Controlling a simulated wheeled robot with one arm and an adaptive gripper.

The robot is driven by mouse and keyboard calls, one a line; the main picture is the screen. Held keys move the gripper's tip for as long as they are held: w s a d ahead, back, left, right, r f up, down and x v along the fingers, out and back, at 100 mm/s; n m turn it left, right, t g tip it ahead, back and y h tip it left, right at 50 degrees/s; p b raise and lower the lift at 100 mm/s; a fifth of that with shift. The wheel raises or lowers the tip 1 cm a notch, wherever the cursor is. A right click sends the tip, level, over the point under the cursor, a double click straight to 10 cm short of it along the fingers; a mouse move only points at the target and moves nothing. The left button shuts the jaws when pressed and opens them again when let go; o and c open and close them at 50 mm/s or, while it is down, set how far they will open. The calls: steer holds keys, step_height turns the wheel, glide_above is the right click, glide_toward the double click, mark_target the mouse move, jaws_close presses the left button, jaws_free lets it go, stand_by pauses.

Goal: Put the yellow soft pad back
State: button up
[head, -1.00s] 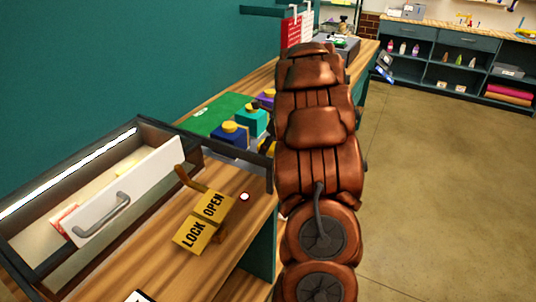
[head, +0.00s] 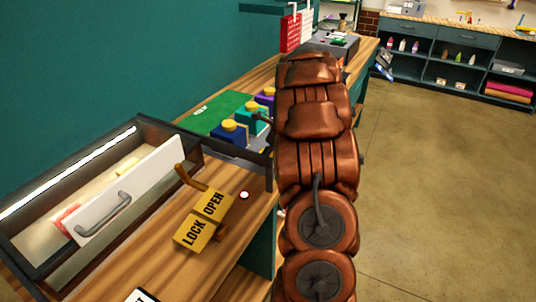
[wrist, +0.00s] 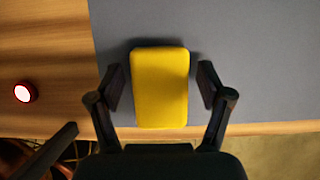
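The yellow soft pad (wrist: 160,88) is a rounded rectangle in the wrist view. It lies on a grey mat (wrist: 255,70), near the mat's edge at the bottom of the picture. My gripper (wrist: 161,88) is open, with one finger on each side of the pad. A gap shows between each finger and the pad, and nothing is gripped. In the head view my arm hides the gripper and this pad.
In the head view, a case (head: 150,122) with a white handled panel (head: 130,195) stands at left. Near it are a yellow LOCK/OPEN sign (head: 204,220) and a small round button (head: 244,195). Blue (head: 230,134), teal (head: 250,120) and purple (head: 266,98) yellow-topped blocks stand left of my arm.

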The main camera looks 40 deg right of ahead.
steer(key=shift+r, duration=0.1)
steer(key=b+v, duration=0.2)
steer(key=v, duration=1)
steer(key=shift+s, duration=0.1)
stand_by(0.5)
